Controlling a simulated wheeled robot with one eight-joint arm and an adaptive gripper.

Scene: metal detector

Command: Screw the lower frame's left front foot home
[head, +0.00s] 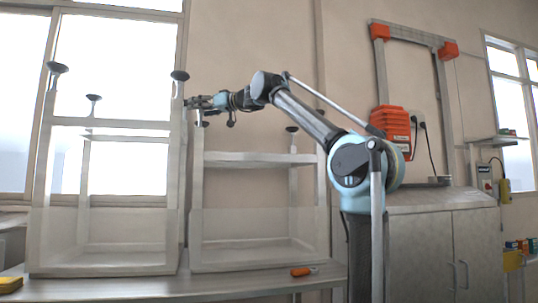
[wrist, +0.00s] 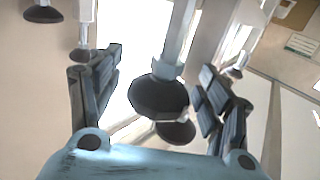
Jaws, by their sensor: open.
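Two pale metal frames stand on a bench with black disc feet on top of their posts: a left frame (head: 48,170) and a right frame (head: 196,185). My gripper (head: 190,102) is at the gap between them, near the left frame's right foot (head: 180,76) and the right frame's left post top. In the wrist view my gripper (wrist: 160,92) is open, and a black foot (wrist: 158,97) on a thin stem lies between its fingers, apparently untouched. A second dark disc (wrist: 176,132) shows just past it. I cannot tell which post the foot between the fingers belongs to.
Other feet stand up nearby, at the left frame's left corner (head: 57,68) and the right frame's back (head: 292,129). An orange tool (head: 302,271) lies on the bench (head: 215,285). A grey cabinet (head: 430,235) stands at right, with an orange unit (head: 391,124) above.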

